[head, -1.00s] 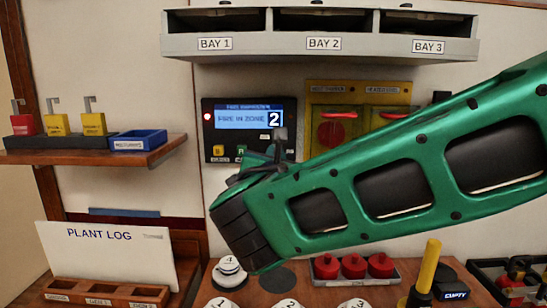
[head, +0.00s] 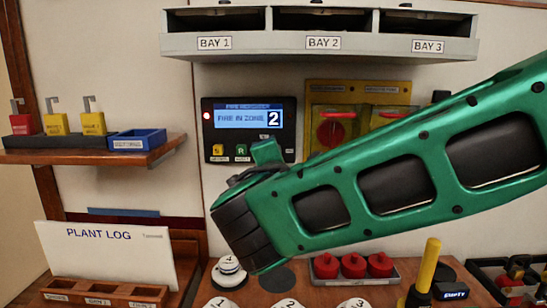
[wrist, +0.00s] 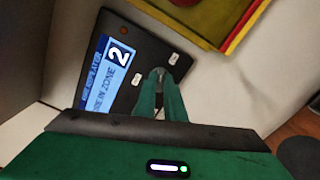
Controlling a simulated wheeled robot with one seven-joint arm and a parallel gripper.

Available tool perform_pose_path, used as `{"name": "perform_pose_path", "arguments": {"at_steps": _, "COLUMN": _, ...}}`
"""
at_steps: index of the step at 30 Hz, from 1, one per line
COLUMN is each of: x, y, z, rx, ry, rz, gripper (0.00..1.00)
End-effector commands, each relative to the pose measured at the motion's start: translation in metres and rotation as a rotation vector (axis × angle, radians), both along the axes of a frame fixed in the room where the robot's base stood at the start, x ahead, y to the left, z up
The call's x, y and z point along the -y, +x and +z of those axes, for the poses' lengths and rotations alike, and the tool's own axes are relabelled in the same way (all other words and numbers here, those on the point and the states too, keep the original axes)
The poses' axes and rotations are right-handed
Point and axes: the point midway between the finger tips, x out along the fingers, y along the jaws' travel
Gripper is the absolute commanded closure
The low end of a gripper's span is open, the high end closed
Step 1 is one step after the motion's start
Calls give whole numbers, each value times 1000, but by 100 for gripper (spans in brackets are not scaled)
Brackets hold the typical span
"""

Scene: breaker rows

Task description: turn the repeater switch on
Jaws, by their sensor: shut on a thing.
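The fire repeater panel (head: 207,140) is a black box on the wall; its blue screen (head: 240,118) reads "FIRE IN ZONE 2". My gripper (wrist: 160,82) is at the panel's lower right part, with its green fingers shut on a small grey thing (wrist: 158,73) that appears to be the repeater switch. Most of it is hidden by the fingers, so its position cannot be read. In the head view, one green finger (head: 268,152) covers that spot, and my wrist hides what is below.
A yellow panel with a red rotary handle (head: 331,130) is close on the right. A grey shelf marked BAY 1 to BAY 3 (head: 325,46) is above. A side shelf (head: 150,155) with padlocks is left. Knobs and a yellow lever (head: 428,262) stand on the bench below.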

Motion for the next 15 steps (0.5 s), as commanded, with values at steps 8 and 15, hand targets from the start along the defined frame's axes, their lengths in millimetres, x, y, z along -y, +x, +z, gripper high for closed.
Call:
{"name": "perform_pose_path", "arguments": {"at_steps": 8, "x": 3, "y": 0, "z": -4, "rx": 2, "ry": 209, "rz": -7, "gripper": 100}}
{"name": "perform_pose_path", "arguments": {"at_steps": 15, "x": 3, "y": 0, "z": -5, "rx": 5, "ry": 324, "rz": -7, "gripper": 100}}
